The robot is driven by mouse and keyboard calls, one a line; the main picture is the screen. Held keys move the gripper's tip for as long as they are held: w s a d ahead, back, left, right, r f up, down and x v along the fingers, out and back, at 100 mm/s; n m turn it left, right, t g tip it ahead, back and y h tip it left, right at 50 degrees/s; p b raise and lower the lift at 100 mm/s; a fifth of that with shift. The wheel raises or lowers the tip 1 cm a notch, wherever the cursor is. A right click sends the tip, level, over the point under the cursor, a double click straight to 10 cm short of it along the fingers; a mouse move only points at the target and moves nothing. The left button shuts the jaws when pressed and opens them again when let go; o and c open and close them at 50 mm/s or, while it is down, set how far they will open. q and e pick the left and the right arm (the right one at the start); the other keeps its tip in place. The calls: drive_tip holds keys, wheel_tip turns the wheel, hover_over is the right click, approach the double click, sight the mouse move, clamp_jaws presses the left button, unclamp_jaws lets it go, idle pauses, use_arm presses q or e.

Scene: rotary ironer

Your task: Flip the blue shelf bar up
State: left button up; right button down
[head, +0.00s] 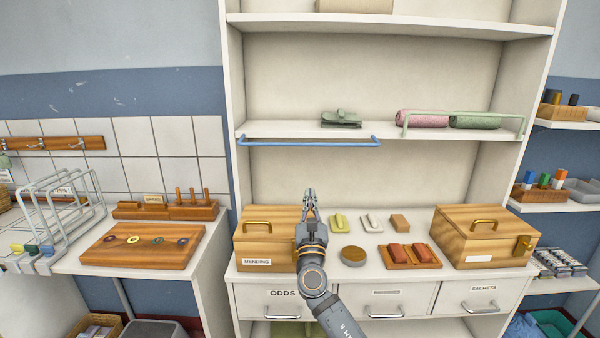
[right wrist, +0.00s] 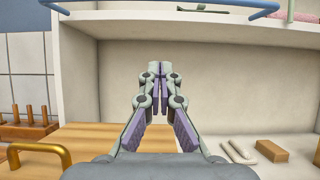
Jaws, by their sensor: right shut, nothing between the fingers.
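The blue shelf bar (head: 310,144) runs along the left front edge of the middle shelf (head: 385,130) and hangs down at or just below that edge. It also shows at the top of the right wrist view (right wrist: 165,14), above my gripper. My right gripper (head: 309,192) is shut and empty. It points upward below the bar, apart from it, in front of the lower compartment; its closed fingertips show in the right wrist view (right wrist: 159,68). My left gripper is not in view.
A green bar (head: 465,113) stands raised at the shelf's right, before rolled towels (head: 422,118). A green folded item (head: 341,119) lies behind the blue bar. Wooden boxes (head: 254,232) (head: 484,232) and small items stand on the counter below. The space between gripper and bar looks clear.

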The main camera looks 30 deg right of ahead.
use_arm(q)
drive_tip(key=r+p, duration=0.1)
drive_tip(key=p, duration=0.1)
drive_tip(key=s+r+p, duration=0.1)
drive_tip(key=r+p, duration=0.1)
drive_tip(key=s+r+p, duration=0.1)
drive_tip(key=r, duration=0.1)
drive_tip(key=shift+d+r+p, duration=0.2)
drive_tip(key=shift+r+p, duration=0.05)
drive_tip(key=shift+p, duration=0.15)
use_arm(e)
drive_tip(key=w+d+r, duration=0.4)
drive_tip(key=w+r, duration=0.1)
drive_tip(key=r, duration=0.4)
drive_tip(key=shift+w+r, duration=0.15)
drive_tip(key=shift+w, duration=0.1)
drive_tip(key=shift+d, duration=0.1)
